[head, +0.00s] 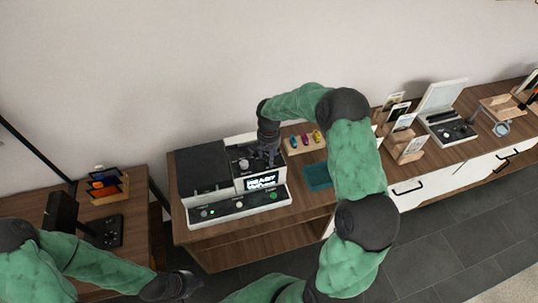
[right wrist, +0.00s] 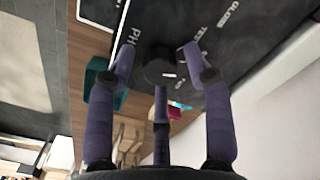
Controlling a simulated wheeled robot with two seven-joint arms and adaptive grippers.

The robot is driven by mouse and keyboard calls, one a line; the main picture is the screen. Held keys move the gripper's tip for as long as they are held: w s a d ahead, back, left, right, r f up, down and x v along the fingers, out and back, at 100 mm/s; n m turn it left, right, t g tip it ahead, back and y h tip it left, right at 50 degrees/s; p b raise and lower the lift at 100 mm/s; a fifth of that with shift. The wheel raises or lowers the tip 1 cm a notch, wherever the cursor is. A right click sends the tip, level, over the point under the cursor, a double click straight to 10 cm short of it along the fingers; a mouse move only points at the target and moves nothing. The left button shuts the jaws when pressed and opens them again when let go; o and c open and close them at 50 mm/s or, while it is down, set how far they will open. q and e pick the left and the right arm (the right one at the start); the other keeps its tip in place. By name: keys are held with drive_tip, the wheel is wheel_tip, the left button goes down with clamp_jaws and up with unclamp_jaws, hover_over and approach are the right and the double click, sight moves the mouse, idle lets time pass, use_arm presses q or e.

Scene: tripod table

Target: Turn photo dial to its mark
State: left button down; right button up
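The photo dial (right wrist: 160,72) is a dark round knob with a short white line, on a black panel with white lettering; "PH" shows beside it, partly covered by a finger. My right gripper (right wrist: 160,62) has its purple-grey fingers spread around the dial, with gaps visible at the left and right fingertips. I cannot tell whether the lower finger touches the knob. In the head view my right gripper (head: 268,154) reaches down over the printer-like machine (head: 240,207) and hides the dial. My left gripper (head: 184,284) hangs low at the front, away from the machine; its fingers are unclear.
The machine has a lit screen (head: 262,181) and a front strip with buttons. A rack of coloured bottles (head: 304,142) and a teal tray (head: 318,177) stand right of it. Card holders (head: 405,140) and another device (head: 450,128) are farther right. A side table (head: 140,200) is left.

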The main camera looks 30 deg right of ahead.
drive_tip(key=shift+r, duration=0.15)
wheel_tip(320, 180, up, 12)
idle(0.7)
drive_tip(key=shift+f, duration=0.25)
